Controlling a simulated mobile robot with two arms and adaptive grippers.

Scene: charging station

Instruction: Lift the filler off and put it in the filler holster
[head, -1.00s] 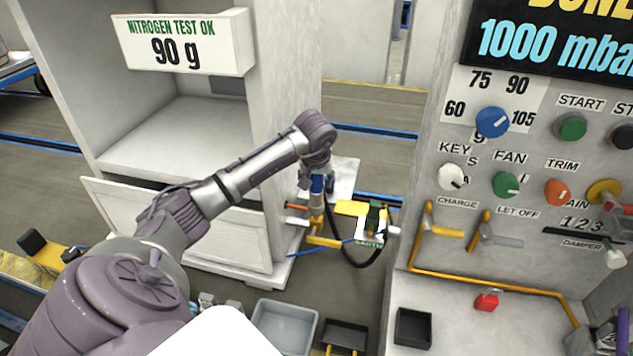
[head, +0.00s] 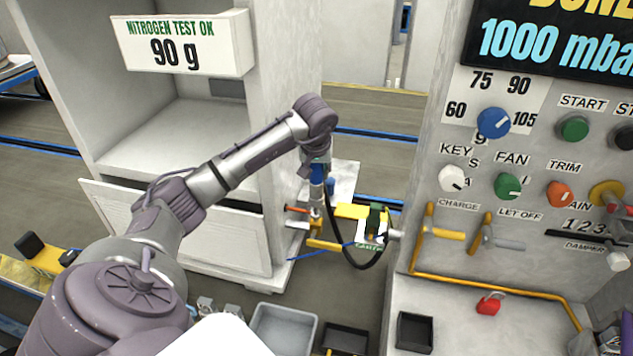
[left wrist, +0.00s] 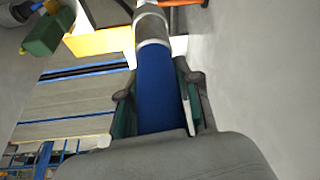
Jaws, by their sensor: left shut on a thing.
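The filler (head: 318,173) has a blue body and a grey metal lower end, and it is upright beside the grey cabinet. My left gripper (head: 317,160) is shut around its blue body. In the left wrist view the blue filler (left wrist: 160,98) lies between the two dark fingers of the gripper (left wrist: 160,110), with a metal collar beyond. A black hose (head: 350,258) loops down close to the filler. Below and right of it is a yellow fitting (head: 352,211) with a green block (head: 375,222). I cannot tell for certain which part is the filler holster. My right gripper is not in view.
An orange-red handle (head: 296,210) and a yellow bar (head: 325,245) are close to the filler's lower end. The control panel (head: 445,270) with knobs and levers stands to the right. A grey bin (head: 284,330) and black trays (head: 414,331) are at the front.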

